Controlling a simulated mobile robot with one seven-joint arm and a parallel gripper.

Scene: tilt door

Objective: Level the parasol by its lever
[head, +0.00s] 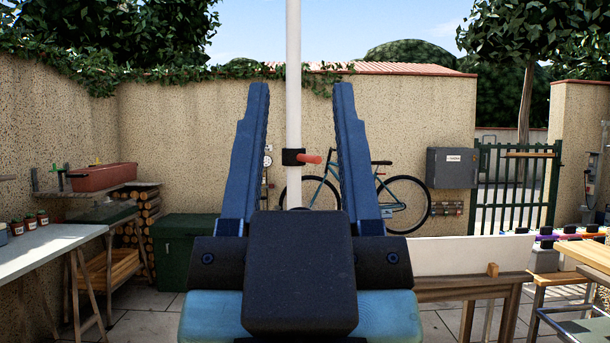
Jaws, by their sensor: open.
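The white parasol pole (293,75) stands upright in the middle of the head view; its canopy is above the frame and out of sight. A black collar (292,157) sits around the pole, with a short red lever (311,159) sticking out to the right. My gripper (300,92) is open and empty, its two blue fingers pointing up on either side of the pole in the picture. The lever shows between the fingers, and neither finger appears to touch it. How far the pole lies beyond the fingers is hard to tell. The pole's lower part is hidden behind my gripper.
A work table (48,246) stands at the left, near a green chest (183,250). A bench with a pale board (470,255) is at the right. A bicycle (400,203) leans by the back wall. Paving shows between them.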

